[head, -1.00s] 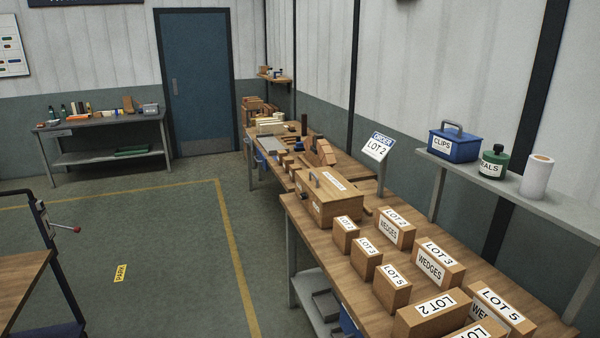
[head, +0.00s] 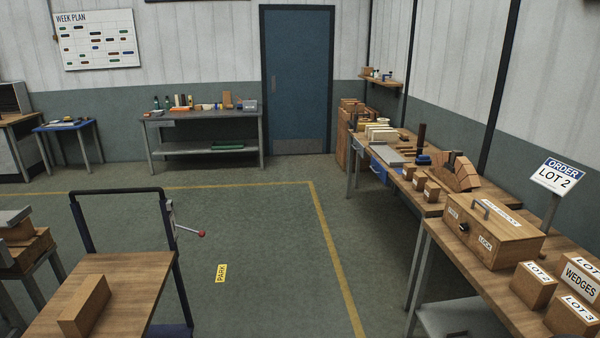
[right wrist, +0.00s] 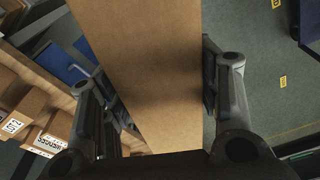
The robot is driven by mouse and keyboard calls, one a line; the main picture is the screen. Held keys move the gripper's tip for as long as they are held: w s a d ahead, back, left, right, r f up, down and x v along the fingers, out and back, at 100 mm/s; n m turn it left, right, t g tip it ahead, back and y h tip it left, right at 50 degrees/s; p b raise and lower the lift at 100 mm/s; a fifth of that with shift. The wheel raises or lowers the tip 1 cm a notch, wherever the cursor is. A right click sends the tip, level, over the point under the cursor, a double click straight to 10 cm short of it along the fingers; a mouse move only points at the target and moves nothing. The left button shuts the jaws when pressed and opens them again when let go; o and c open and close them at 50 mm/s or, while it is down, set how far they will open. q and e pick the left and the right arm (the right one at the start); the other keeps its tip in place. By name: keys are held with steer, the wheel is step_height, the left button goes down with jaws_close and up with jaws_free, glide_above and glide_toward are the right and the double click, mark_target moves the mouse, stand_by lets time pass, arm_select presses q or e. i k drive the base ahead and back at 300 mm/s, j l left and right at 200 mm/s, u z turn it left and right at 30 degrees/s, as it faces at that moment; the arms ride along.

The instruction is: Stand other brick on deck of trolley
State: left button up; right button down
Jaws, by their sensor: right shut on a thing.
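The trolley (head: 135,282) stands at the lower left of the head view, with a wooden deck and a dark push handle. One plain brown brick (head: 85,305) rests lengthwise on its deck, towards the left. My right gripper (right wrist: 158,95) shows in the right wrist view, shut on another plain brown brick (right wrist: 150,50). That brick is long and runs between the two fingers, out past the top of the picture. It is held above the floor, beside the bench. The right part of the trolley deck is bare. My left gripper is in neither view.
A bench (head: 440,235) along the right holds a lidded wooden box (head: 490,232), lot-labelled bricks and an order sign (head: 557,176) reading LOT 2. Open floor with a yellow line (head: 335,260) and a PARK mark (head: 221,273) lies between trolley and bench.

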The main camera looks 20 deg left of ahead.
mark_target(125, 316)
steer(key=i+j+u, duration=0.2)
steer(key=j, duration=0.5)
steer(key=i+j+u, duration=0.25)
steer(key=j, duration=0.4)
steer(key=i+j+u, duration=0.2)
steer(key=i+j, duration=0.15)
steer(key=j, duration=0.2)
steer(key=i+j+u, duration=0.25)
steer(key=j, duration=0.3)
steer(key=i+j+u, duration=0.2)
steer(key=i+j, duration=0.25)
